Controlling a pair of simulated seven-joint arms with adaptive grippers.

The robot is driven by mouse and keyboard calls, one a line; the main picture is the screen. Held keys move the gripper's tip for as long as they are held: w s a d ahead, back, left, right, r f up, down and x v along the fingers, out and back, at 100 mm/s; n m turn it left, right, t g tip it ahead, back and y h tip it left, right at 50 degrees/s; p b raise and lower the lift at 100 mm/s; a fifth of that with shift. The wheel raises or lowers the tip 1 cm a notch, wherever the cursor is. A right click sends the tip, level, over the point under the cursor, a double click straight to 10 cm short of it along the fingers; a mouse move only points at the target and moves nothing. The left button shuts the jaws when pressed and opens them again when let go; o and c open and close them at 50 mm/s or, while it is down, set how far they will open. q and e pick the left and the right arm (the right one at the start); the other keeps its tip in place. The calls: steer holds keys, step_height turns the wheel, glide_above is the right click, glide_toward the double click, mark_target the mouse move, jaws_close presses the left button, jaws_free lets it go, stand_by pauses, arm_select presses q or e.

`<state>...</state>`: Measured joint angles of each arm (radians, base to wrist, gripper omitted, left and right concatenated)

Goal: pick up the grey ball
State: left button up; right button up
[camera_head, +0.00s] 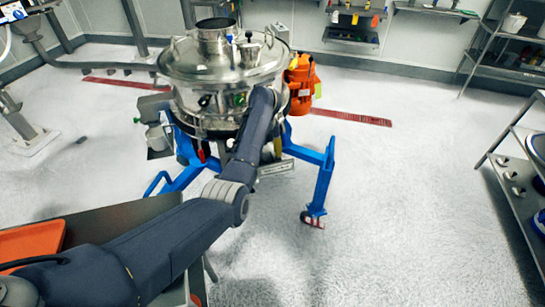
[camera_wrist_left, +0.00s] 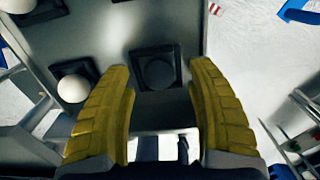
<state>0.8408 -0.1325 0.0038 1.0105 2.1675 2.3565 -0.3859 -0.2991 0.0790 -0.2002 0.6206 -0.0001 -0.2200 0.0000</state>
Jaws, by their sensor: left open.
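A dark grey ball (camera_wrist_left: 157,74) sits in a black square holder on a grey panel, in the upper middle of the left wrist view. My left gripper (camera_wrist_left: 159,69) has two yellow ribbed fingers, spread apart. The ball shows between the fingertips, with gaps on both sides, and the fingers do not grip it. How far the tips are from it in depth is hard to tell. In the head view my left arm reaches to the sifter (camera_head: 215,66), and I cannot make out the ball there. My right gripper is in neither view.
A white ball (camera_wrist_left: 73,88) sits in another black holder left of the grey one. Another pale ball (camera_wrist_left: 17,5) is cut off at the top left. The sifter stands on a blue wheeled frame (camera_head: 325,175). Shelves line the right side, and open floor lies between.

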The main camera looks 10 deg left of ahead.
arm_select(q)
steer(key=shift+f, duration=0.45)
steer(key=c, duration=1.2)
